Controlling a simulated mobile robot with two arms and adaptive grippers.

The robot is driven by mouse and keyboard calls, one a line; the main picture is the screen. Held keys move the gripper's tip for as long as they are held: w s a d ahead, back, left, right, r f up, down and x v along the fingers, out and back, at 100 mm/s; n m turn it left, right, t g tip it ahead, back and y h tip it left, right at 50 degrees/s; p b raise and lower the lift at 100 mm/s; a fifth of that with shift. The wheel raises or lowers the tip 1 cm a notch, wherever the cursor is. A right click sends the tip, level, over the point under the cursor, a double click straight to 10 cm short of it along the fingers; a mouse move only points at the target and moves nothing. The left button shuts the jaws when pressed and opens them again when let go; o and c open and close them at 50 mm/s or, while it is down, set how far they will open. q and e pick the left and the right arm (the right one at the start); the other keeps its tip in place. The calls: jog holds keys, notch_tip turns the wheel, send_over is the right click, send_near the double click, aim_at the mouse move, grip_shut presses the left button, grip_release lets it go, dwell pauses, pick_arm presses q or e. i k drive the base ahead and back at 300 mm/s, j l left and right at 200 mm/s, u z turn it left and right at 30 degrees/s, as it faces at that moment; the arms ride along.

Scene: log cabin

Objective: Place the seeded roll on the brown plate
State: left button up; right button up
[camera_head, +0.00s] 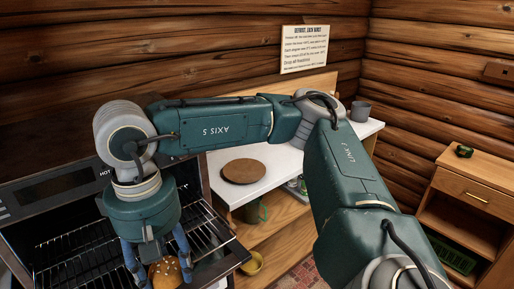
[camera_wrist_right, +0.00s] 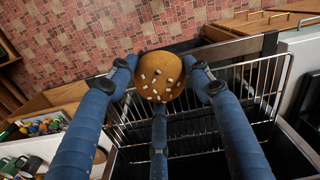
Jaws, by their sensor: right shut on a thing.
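The seeded roll (camera_head: 166,273), a round golden bun dotted with pale seeds, is at the bottom of the head view. My right gripper (camera_head: 158,262) points down and is shut on it. In the right wrist view the roll (camera_wrist_right: 161,76) sits between the blue fingers, over the wire rack. The brown plate (camera_head: 243,171), a flat round disc, lies empty on the white counter, to the right of and beyond the gripper. My left gripper is in neither view.
The open oven (camera_head: 60,190) has a wire rack (camera_head: 85,258) beneath the roll. A grey cup (camera_head: 361,110) stands at the counter's far right.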

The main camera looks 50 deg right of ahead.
aim_at(245, 172)
jog(key=l, duration=1.6)
jog(key=i+l, duration=0.5)
